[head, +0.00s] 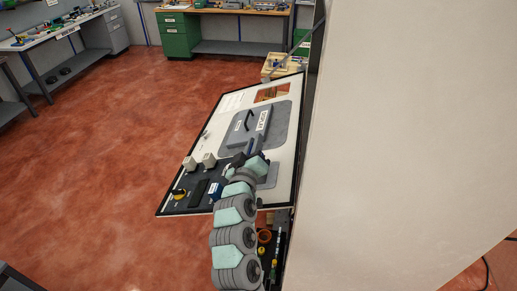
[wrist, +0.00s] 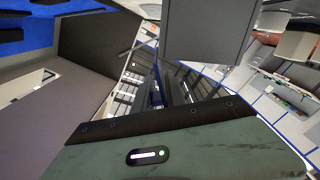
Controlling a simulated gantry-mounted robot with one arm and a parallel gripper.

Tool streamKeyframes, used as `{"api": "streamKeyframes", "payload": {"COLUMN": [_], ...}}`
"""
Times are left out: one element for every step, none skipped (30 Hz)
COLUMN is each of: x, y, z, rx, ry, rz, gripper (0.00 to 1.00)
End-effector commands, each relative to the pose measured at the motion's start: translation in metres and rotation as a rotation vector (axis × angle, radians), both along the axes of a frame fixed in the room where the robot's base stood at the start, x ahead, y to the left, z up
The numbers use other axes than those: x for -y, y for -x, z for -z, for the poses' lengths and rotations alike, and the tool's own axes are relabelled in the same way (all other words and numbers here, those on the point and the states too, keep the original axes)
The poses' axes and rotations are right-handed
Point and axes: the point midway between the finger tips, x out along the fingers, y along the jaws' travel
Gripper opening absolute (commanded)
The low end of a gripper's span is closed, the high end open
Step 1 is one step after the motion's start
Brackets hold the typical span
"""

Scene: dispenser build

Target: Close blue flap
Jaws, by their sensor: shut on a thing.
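My gripper (head: 251,160) is at the lower right part of the white panel, beside the grey cover. In the wrist view my gripper's dark fingers (wrist: 170,92) are close together with a thin blue strip (wrist: 156,93) between them. This strip looks like the edge of the blue flap. The gripper and arm hide most of the flap in the head view, so how far it stands open cannot be told.
A large pale wall (head: 410,120) stands close on the right. The red floor at left is clear.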

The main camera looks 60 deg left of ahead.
Motion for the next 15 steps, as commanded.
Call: {"api": "streamKeyframes", "payload": {"x": [-0.001, -0.002, -0.003, -0.004, -0.004, -0.005, -0.006, -0.006, -0.007, -0.008, -0.008, -0.009, -0.009, -0.01, -0.01], "y": [0.001, 0.003, 0.004, 0.005, 0.006, 0.007, 0.008, 0.009, 0.01, 0.01, 0.011, 0.012, 0.013, 0.013, 0.014], "z": [0.006, 0.007, 0.008, 0.008, 0.009, 0.01, 0.011, 0.011, 0.012, 0.013, 0.014, 0.016, 0.016, 0.017, 0.018], "rx": [0.038, 0.062, 0.094, 0.118, 0.14, 0.173, 0.196, 0.219, 0.249, 0.273, 0.293, 0.322, 0.342, 0.363, 0.388], "ry": [0.029, 0.046, 0.067, 0.084, 0.1, 0.122, 0.139, 0.155, 0.176, 0.193, 0.208, 0.229, 0.243, 0.259, 0.276], "rz": [0.001, 0.001, 0.001, 0.001, 0.001, 0.001, 0.001, 0.001, 0.001, 0.001, 0.001, 0.001, 0.001, 0.001, 0.001], "gripper": [0.0, 0.0, 0.0, 0.0, 0.0, 0.0, 0.0, 0.0, 0.0, 0.0, 0.0, 0.0, 0.0, 0.0, 0.0]}}
